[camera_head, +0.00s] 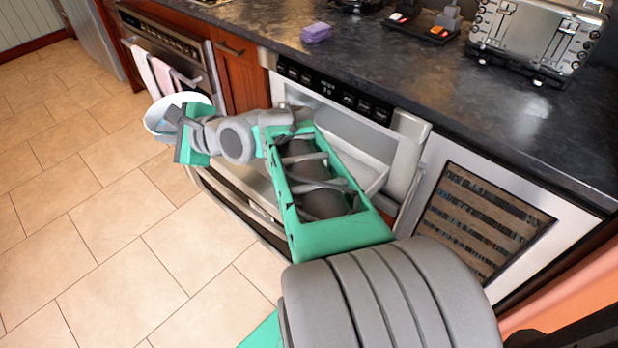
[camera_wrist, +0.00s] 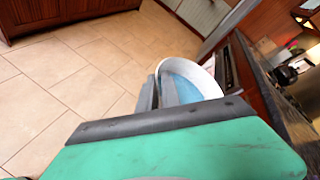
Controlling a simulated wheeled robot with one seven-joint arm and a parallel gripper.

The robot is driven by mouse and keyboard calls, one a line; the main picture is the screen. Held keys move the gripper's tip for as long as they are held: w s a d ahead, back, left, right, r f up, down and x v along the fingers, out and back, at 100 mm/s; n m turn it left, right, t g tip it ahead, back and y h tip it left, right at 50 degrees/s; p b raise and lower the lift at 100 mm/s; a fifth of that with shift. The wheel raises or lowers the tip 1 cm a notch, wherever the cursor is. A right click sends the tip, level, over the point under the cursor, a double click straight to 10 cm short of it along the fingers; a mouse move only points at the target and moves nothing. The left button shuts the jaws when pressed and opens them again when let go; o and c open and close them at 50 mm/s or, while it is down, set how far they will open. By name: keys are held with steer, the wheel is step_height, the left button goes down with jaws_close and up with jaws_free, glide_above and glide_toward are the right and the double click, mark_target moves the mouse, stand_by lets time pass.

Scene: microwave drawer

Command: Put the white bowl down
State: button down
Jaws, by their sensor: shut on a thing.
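The white bowl (camera_head: 160,122) has a pale blue inside and is held off the floor at the left end of my arm in the head view. My gripper (camera_head: 180,115) is shut on its rim. In the wrist view the bowl (camera_wrist: 207,78) is tilted, with its opening partly facing the camera, and my gripper's grey fingers (camera_wrist: 158,92) reach its near left side. The fingertips are partly hidden by the bowl. The microwave drawer (camera_head: 375,165) stands pulled out to the right of the bowl, partly covered by my arm.
A dark stone counter (camera_head: 420,75) runs along the right, with a purple sponge (camera_head: 317,33) and a toaster (camera_head: 535,35) on it. An oven (camera_head: 170,50) with hanging towels (camera_head: 155,72) is behind the bowl. The tiled floor (camera_head: 75,190) at left is clear.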

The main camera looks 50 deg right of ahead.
steer(key=d+f+m+h+b, duration=0.1)
steer(key=d+f+m+h, duration=0.1)
steer(key=d+f, duration=0.65)
steer(key=d+f+m+h+b, duration=0.15)
steer(key=d+f, duration=0.35)
steer(key=d, duration=0.6)
steer(key=d+f+m+h+b, duration=0.1)
steer(key=d+f+m+h, duration=0.15)
steer(key=d+f, duration=0.55)
steer(key=shift+n, duration=0.3)
steer(key=f+b, duration=0.1)
steer(key=f, duration=0.2)
steer(key=d+f+b, duration=0.1)
steer(key=f, duration=0.2)
steer(key=d+f+b, duration=0.1)
steer(key=f, duration=0.2)
steer(key=shift+w, duration=0.15)
steer(key=shift+r, duration=0.1)
steer(key=c, duration=2)
jaws_free()
steer(key=shift+f, duration=0.25)
steer(key=o, duration=0.5)
steer(key=shift+c, duration=0.2)
steer(key=shift+r, duration=0.1)
